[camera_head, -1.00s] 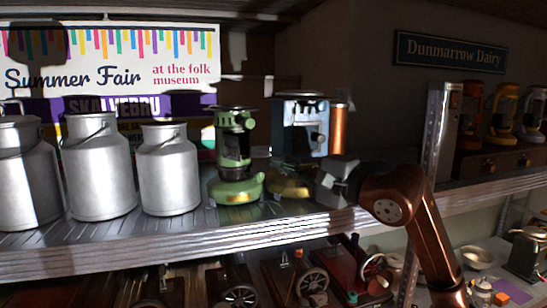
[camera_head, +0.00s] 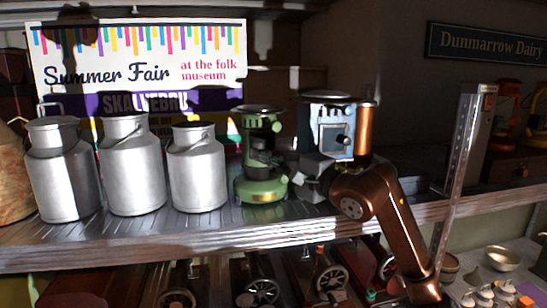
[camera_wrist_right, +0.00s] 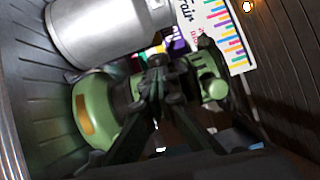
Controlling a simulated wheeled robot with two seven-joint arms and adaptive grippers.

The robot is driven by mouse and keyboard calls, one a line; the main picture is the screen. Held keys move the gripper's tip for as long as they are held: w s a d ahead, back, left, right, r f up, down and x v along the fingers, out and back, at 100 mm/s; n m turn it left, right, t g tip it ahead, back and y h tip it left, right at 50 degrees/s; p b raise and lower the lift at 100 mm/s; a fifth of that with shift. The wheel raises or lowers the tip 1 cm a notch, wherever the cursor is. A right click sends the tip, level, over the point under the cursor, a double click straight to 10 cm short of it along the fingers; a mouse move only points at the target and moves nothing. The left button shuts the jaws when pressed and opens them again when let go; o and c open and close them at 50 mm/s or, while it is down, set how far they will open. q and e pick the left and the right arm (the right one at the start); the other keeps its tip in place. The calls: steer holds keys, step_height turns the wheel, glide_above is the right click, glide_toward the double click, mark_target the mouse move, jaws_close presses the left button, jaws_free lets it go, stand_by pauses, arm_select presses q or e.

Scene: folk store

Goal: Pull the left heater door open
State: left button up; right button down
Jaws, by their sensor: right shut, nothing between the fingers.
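The left heater is green (camera_head: 264,190), with a round base and a dark upright middle, on the metal shelf right of the milk cans. It also shows tilted in the right wrist view (camera_wrist_right: 95,108). I cannot make out its door or whether it is open. My right gripper (camera_head: 303,180) is shut and empty, just right of the green heater and in front of the blue heater's lower part. In the right wrist view its closed fingers (camera_wrist_right: 157,66) overlap the green heater; contact cannot be told. My left gripper is not in view.
Several milk cans (camera_head: 198,175) stand left of the green heater. A metal post (camera_head: 462,165) rises right of my arm. The shelf's front edge (camera_head: 200,245) is clear.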

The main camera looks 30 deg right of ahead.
steer(key=shift+a, duration=0.2)
steer(key=shift+s+a, duration=0.1)
steer(key=shift+a, duration=0.1)
steer(key=shift+a, duration=0.8)
steer(key=shift+w+a+b, duration=0.2)
steer(key=shift+a+b, duration=0.05)
steer(key=shift+a, duration=0.5)
steer(key=shift+w+a+b, duration=0.2)
steer(key=shift+a+b, duration=0.05)
steer(key=shift+a, duration=0.45)
